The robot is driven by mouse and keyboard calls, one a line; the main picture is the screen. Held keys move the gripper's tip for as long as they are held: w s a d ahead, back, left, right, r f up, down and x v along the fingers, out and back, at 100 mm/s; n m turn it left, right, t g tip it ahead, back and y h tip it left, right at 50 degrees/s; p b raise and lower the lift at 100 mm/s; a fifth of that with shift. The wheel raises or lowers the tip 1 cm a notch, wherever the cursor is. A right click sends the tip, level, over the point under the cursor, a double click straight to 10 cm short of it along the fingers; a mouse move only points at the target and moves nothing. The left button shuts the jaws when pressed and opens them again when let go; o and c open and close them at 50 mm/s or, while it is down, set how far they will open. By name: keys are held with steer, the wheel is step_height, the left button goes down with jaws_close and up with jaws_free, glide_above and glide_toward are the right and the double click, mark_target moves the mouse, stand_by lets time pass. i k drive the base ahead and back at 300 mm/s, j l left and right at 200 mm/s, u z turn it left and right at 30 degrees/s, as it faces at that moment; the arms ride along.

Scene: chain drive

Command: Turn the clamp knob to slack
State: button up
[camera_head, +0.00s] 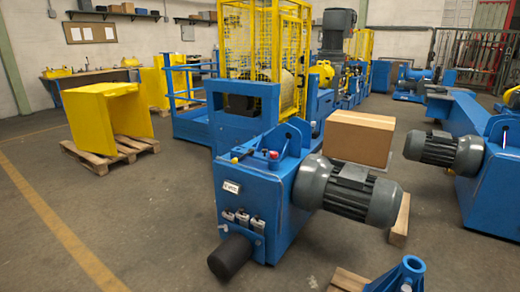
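A blue machine housing (245,190) stands in the middle of the view. A small red knob or button (273,155) sits on its top, and a small yellow part (235,160) lies to the left of it. Several small grey switch-like parts (243,219) are in a row on the lower front. A thick black cylinder (230,257) sticks out below them. I cannot tell which of these, if any, is the clamp knob, nor its setting. My gripper is not in view.
A grey motor (348,190) juts from the housing's right side. A cardboard box (358,138) stands behind it. A blue bracket (405,275) is at the bottom right. A yellow block (108,122) on a pallet stands at left. The floor (120,220) at front left is clear.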

mark_target(274, 155)
steer(key=i+j+u, duration=0.25)
steer(key=u, duration=0.15)
steer(key=i+j+u, duration=0.25)
steer(key=u, duration=0.15)
steer(key=i+j+u, duration=0.1)
steer(key=i+u, duration=0.45)
steer(key=i, duration=0.15)
steer(key=i+z, duration=0.1)
steer(key=i, duration=0.6)
steer(key=i+z, duration=0.2)
steer(key=z, duration=0.25)
steer(key=i+j+z, duration=0.15)
steer(key=z, duration=0.3)
steer(key=i+j+z, duration=0.25)
steer(key=z, duration=0.2)
steer(key=i+j+z, duration=0.15)
steer(key=z, duration=0.25)
steer(key=i+j+z, duration=0.1)
steer(key=j+z, duration=0.35)
steer(key=i+j+z, duration=0.3)
steer(key=j, duration=0.2)
steer(key=i, duration=0.3)
